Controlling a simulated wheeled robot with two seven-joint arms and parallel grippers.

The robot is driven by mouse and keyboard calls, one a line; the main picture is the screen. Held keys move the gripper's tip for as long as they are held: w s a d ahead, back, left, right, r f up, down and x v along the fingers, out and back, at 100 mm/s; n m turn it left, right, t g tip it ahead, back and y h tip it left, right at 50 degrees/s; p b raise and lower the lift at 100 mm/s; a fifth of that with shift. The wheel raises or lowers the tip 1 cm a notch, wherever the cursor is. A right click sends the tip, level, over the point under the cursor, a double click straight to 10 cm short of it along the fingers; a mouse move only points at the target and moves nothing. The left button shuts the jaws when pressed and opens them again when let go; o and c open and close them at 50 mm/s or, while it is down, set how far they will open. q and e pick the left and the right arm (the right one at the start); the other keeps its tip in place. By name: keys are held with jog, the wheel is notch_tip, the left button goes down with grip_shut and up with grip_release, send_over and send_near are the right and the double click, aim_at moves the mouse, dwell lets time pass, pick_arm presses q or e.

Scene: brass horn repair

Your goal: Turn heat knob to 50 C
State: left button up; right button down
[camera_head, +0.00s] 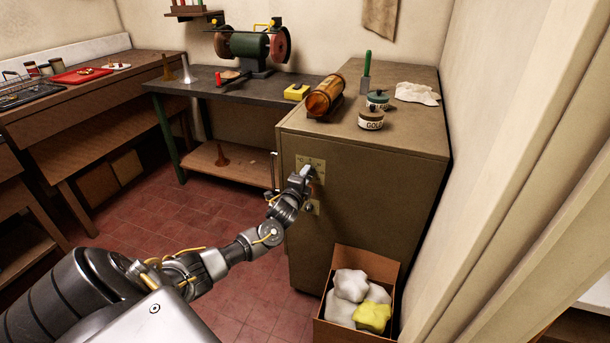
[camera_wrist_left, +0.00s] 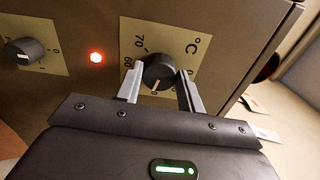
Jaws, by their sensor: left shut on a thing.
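The heat knob (camera_wrist_left: 158,71) is a round black dial with a white mark, on a cream plate (camera_wrist_left: 192,50) printed with °C and a number scale; 70 and 60 can be read. The white mark points toward the bottom of the left wrist view; the number it points at cannot be read. My left gripper (camera_head: 307,174) is at the front of the brown cabinet (camera_head: 370,185). In the left wrist view its fingers stand on either side of the knob, shut on it. They hide part of the scale. My right gripper is not in view.
A second black knob (camera_wrist_left: 27,51) and a lit red lamp (camera_wrist_left: 96,57) are beside the °C plate. A cardboard box (camera_head: 335,334) with white and yellow cloths stands at the cabinet's foot. An amber cylinder (camera_head: 325,95) and jars (camera_head: 371,119) are on top.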

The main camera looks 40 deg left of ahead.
pick_arm(q)
jog(key=m+p, duration=0.2)
jog(key=m, duration=0.4)
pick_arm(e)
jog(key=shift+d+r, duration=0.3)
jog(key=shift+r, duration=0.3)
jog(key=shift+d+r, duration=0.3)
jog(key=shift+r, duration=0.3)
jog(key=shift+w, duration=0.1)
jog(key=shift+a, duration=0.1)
pick_arm(q)
jog(key=o, duration=1)
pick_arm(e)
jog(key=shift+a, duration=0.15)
pick_arm(q)
jog(key=v, duration=1)
jog(key=shift+s+d, duration=0.2)
jog(key=shift+s, duration=0.15)
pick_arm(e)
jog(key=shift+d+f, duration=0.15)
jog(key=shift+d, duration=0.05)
